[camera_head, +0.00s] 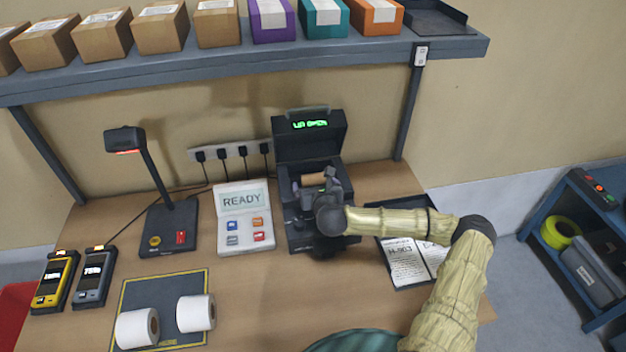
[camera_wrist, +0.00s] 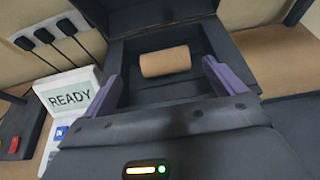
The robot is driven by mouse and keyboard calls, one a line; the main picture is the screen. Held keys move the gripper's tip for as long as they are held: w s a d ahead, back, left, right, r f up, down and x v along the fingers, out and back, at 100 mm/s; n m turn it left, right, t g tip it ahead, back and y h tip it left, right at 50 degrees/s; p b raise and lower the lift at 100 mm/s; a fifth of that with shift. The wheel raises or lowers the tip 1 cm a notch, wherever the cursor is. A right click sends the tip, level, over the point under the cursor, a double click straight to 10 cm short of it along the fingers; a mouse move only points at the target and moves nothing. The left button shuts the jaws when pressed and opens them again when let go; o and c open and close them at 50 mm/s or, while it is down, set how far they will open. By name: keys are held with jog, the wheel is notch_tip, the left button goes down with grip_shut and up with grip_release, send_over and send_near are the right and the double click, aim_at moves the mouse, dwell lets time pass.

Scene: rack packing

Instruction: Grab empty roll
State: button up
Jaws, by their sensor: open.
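The empty roll (camera_wrist: 165,62) is a bare brown cardboard tube lying across the inside of the open black printer. In the head view the roll (camera_head: 313,179) shows partly behind my gripper. The printer (camera_head: 300,148) has its lid up, with green lit text on it. My gripper (camera_wrist: 164,85) is open, its two purple fingers apart on the left and right, on the near side of the roll with nothing between them. In the head view my gripper (camera_head: 312,190) reaches over the printer's opening and hides part of its inside.
Two white paper rolls (camera_head: 196,313) (camera_head: 137,328) lie on a dark mat at the front left. A READY panel (camera_head: 244,216) stands left of the printer, a clipboard (camera_head: 405,262) right of it. A scanner stand (camera_head: 170,225) is farther left. A shelf (camera_head: 250,62) with boxes runs above.

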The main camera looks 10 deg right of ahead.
aim_at(314, 179)
jog(key=shift+w, duration=0.1)
jog(key=shift+d+f+p+x, duration=0.2)
jog(key=shift+p+x, duration=0.35)
jog(key=shift+x, duration=0.75)
jog(key=shift+d+f+p+x, duration=0.15)
jog(key=shift+p+x, duration=0.4)
jog(key=shift+x, duration=0.7)
jog(key=c, duration=1)
